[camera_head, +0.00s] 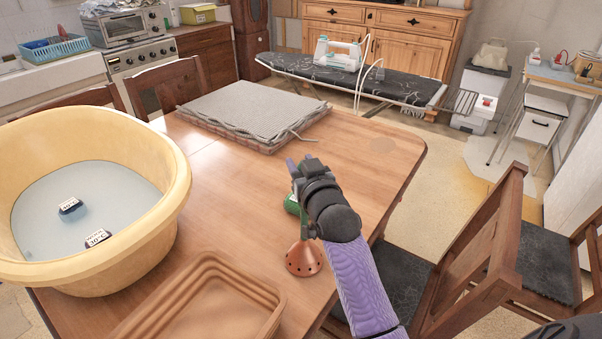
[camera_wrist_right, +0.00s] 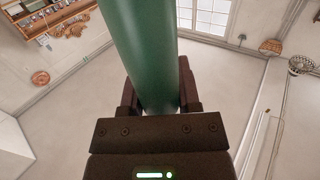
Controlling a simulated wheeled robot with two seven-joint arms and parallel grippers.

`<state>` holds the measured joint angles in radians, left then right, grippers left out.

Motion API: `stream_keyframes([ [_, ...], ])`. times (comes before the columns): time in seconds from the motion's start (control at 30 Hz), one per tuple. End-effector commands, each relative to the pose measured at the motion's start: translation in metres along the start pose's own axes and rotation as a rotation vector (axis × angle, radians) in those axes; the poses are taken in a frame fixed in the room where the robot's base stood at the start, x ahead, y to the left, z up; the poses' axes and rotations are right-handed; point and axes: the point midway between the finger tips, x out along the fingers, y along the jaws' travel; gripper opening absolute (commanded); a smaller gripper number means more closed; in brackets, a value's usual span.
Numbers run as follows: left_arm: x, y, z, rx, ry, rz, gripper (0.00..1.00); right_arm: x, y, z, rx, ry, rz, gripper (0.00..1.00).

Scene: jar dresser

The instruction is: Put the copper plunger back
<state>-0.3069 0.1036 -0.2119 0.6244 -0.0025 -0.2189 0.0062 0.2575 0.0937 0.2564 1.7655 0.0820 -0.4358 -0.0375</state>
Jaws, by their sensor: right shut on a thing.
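The copper plunger (camera_head: 305,259) has a perforated copper bell and a green handle. It is upright, bell down, at the table's right side; I cannot tell whether the bell touches the wood. My right gripper (camera_head: 298,163) is shut on the green handle, and my wrist hides part of it. In the right wrist view the green handle (camera_wrist_right: 145,55) runs up between the two fingers. My left gripper is not in view.
A yellow tub (camera_head: 165,205) of water with two labelled floating things stands on the table (camera_head: 225,215) at left. A brown tray (camera_head: 215,310) lies at the front, a folded grey cloth stack (camera_head: 250,112) at the back. Chairs (camera_head: 470,240) stand at right. The table's back right is clear.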

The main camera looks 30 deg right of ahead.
Motion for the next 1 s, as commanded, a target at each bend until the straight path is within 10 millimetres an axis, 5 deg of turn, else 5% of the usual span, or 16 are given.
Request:
stream_keyframes([
  [0.33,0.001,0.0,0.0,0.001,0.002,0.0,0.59,0.0,0.0,0.003,0.0,0.004,0.0,0.0],
  [0.37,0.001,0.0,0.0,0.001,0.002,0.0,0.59,0.0,0.0,0.004,0.0,0.001,0.0,0.44],
  [0.53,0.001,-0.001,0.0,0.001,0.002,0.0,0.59,0.0,0.0,0.003,0.0,0.002,0.0,0.77],
  [0.83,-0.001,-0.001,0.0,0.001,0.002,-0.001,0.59,0.0,0.0,0.0,0.0,0.003,0.0,0.77],
  [1.0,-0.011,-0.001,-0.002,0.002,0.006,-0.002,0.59,-0.029,0.0,-0.002,0.001,0.0,0.0,0.77],
])
